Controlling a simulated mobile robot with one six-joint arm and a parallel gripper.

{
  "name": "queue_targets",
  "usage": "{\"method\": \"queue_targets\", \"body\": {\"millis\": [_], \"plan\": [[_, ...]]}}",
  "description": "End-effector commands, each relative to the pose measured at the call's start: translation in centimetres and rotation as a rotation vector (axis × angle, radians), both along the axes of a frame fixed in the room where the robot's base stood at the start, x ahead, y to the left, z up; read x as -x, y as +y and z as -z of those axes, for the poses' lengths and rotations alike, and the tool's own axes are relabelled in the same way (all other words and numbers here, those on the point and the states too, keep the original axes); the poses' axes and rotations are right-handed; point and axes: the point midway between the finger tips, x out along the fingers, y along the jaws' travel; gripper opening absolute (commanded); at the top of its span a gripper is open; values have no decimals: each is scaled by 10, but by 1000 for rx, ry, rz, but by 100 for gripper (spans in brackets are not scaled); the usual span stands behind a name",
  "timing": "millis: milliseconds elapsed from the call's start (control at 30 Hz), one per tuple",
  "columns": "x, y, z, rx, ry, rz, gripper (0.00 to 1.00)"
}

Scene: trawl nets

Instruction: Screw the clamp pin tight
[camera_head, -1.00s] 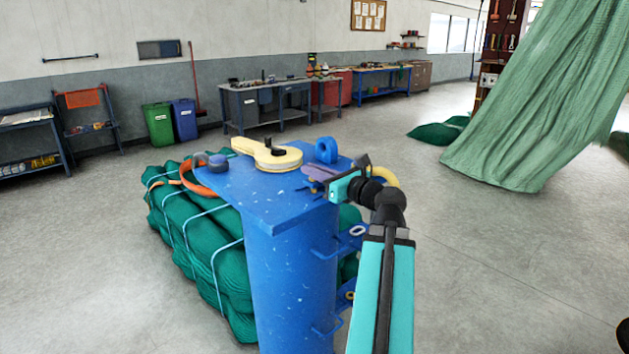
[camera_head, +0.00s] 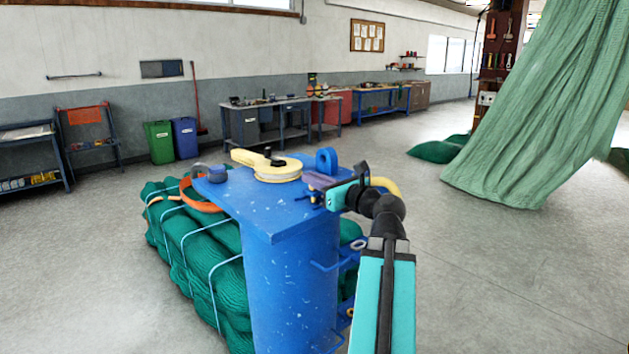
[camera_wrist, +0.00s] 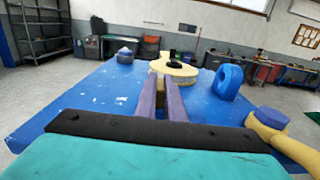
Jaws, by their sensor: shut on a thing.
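A cream disc-shaped clamp piece (camera_head: 278,174) with a short arm lies flat on the blue top plate (camera_head: 262,208) of a post. A small black knob, possibly the clamp pin (camera_head: 268,153), stands on it; the knob also shows in the wrist view (camera_wrist: 176,58). My gripper (camera_head: 308,180) comes in low from the right, at the cream piece's near edge. In the wrist view, its two long purple fingers (camera_wrist: 160,85) lie close together with a narrow gap, tips at the cream piece (camera_wrist: 178,73). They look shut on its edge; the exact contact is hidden. The black knob appears beyond the tips.
A blue ring lug (camera_head: 327,160) stands on the plate behind my gripper. A blue-grey knob (camera_head: 217,173) and an orange strap (camera_head: 197,198) are at the left. Strapped green netting (camera_head: 205,255) lies behind the post. A green net (camera_head: 545,110) hangs at right. Open floor lies between.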

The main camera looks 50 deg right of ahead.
Motion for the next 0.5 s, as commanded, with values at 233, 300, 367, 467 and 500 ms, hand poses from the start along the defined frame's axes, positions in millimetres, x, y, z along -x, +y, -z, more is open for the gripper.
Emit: {"method": "queue_targets", "body": {"millis": [233, 300, 367, 467, 500], "plan": [[0, 0, -1, 0, -2, 1, 27], [0, 0, -1, 0, -1, 1, 27], [0, 0, 0, 0, -1, 1, 27], [1, 0, 0, 0, -1, 1, 27], [2, 0, 0, 0, -1, 1, 27]]}}
